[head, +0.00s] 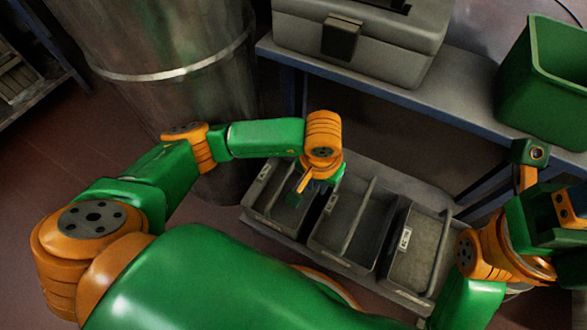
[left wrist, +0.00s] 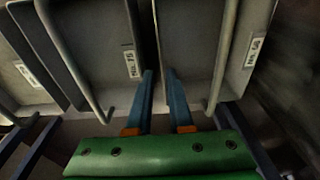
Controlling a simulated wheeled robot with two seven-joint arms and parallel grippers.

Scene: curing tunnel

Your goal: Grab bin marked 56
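Several open grey bins with rod handles stand in a row on a low rack. The bin whose white label seems to read 56 (left wrist: 248,85) is at the right in the left wrist view; it seems to be the leftmost bin (head: 262,208) in the head view. A neighbouring bin (left wrist: 100,25) has a label that looks like 75 or 76. My left gripper (left wrist: 160,75) is open and empty, its blue fingers near the wall between these bins, beside the handle rod. It hangs over the leftmost bin in the head view (head: 300,188). My right gripper (head: 545,195) is at the right edge, partly cut off.
A workbench (head: 420,105) stands behind the bins, bearing a grey toolbox (head: 385,45) and a green open box (head: 545,95). A large metal drum (head: 165,75) stands behind my left arm. Dark red floor shows at the left.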

